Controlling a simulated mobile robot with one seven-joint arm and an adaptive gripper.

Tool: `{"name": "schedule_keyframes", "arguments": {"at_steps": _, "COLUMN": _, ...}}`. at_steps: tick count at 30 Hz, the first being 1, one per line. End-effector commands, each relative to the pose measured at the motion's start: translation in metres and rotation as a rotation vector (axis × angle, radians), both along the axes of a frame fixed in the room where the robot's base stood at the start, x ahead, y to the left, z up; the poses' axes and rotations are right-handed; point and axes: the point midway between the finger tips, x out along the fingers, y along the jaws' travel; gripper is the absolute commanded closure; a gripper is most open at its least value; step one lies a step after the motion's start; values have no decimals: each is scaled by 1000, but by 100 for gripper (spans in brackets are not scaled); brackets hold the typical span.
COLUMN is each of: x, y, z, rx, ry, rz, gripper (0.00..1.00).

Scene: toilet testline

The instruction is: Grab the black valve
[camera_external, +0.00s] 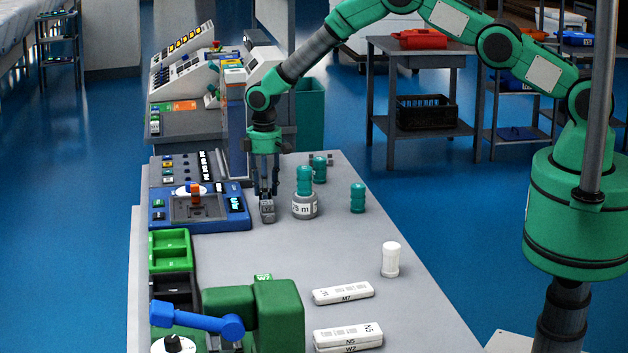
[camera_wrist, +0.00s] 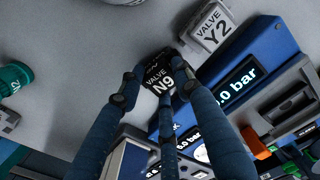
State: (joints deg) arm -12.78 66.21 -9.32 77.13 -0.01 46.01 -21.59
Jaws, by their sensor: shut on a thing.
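The black valve (camera_wrist: 160,76), labelled "VALVE N9", sits between my fingertips in the wrist view. My gripper (camera_wrist: 158,88) is shut on it, with fingers on both sides. In the external view my gripper (camera_external: 266,194) points straight down, low over the bench, right of the blue test device. The black valve is hard to make out there. A light grey valve (camera_wrist: 210,27), labelled "VALVE Y2", lies close beside the black one. I cannot tell whether the black valve touches the bench.
The blue device (camera_external: 205,209) with a "bar" display stands close on the left. A grey weight (camera_external: 304,206) and teal cylinders (camera_external: 358,198) stand to the right.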

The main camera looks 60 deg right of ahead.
Motion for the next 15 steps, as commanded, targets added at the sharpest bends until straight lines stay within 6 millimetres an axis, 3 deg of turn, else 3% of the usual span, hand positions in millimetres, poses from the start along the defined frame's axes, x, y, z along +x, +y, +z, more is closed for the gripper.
{"name": "schedule_keyframes", "arguments": {"at_steps": 8, "x": 1, "y": 0, "z": 24, "rx": 1, "ry": -3, "rz": 0, "gripper": 97}}
{"name": "schedule_keyframes", "arguments": {"at_steps": 15, "x": 1, "y": 0, "z": 59, "rx": 1, "ry": -3, "rz": 0, "gripper": 97}}
